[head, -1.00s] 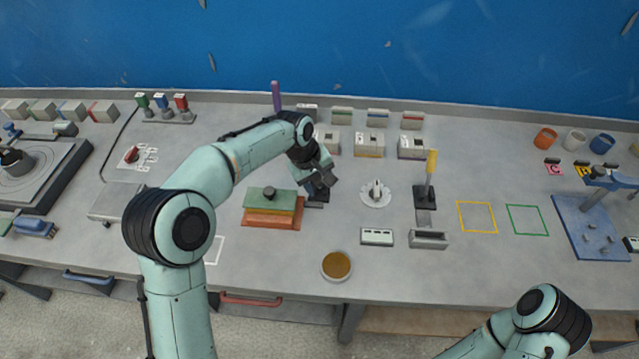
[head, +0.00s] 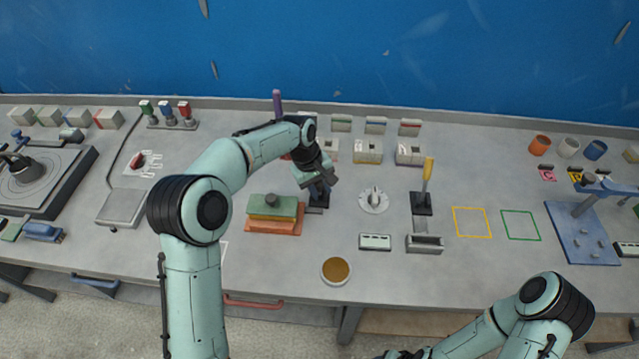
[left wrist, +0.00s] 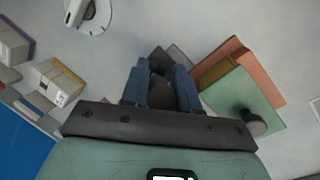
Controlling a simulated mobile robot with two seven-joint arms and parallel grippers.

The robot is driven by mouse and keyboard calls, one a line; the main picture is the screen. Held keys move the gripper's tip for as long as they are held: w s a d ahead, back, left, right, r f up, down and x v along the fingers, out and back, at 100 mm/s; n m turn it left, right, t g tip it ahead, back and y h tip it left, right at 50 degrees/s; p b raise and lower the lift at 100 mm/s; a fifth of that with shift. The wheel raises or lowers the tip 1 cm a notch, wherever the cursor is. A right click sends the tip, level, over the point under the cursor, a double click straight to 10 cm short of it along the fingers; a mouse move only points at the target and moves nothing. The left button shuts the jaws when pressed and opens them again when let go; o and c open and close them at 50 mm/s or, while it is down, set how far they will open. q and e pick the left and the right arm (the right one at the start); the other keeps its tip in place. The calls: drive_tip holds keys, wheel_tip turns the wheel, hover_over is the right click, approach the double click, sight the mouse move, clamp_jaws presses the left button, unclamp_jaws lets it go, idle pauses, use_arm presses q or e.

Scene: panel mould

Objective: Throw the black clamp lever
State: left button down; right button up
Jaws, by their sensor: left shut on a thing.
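My left gripper (head: 319,190) reaches down to the bench at the right side of the panel mould (head: 273,227). The mould is a stack of orange, yellow and green layers with a dark knob on top. In the left wrist view, the two blue fingers are shut on the black clamp lever (left wrist: 160,93), whose dark rounded end shows between them. The clamp's dark base (head: 318,208) shows just below the fingers in the head view. The fingers hide much of the lever. My right arm shows at the lower right, with its gripper out of the frame.
A white dial (head: 374,199) and a yellow-handled lever (head: 427,172) stand to the right. A purple rod (head: 277,103) and several small boxes stand behind. A round dish (head: 336,270) sits near the front edge. Yellow and green outlined squares at right are empty.

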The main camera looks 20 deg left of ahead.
use_arm(q)
drive_tip(key=w+g, duration=0.1)
drive_tip(key=w+p, duration=0.1)
drive_tip(key=shift+w+a+r+g, duration=0.2)
drive_tip(key=shift+w+r+g, duration=0.1)
drive_tip(key=shift+r+g, duration=0.1)
drive_tip(key=shift+w+f, duration=0.15)
drive_tip(key=shift+w, duration=0.1)
drive_tip(key=shift+s+g+h, duration=0.1)
drive_tip(key=shift+g+h, duration=0.2)
drive_tip(key=shift+g, duration=0.3)
drive_tip(key=shift+w+a+r+g, duration=0.1)
drive_tip(key=shift+w+r+g, duration=0.1)
drive_tip(key=shift+w+g, duration=0.3)
use_arm(e)
drive_tip(key=w+r, duration=0.2)
drive_tip(key=w, duration=0.1)
drive_tip(key=shift+r, duration=0.2)
use_arm(q)
drive_tip(key=shift+g, duration=0.3)
use_arm(e)
drive_tip(key=shift+w, duration=0.1)
use_arm(q)
drive_tip(key=c, duration=0.9)
unclamp_jaws()
drive_tip(key=shift+r, duration=0.1)
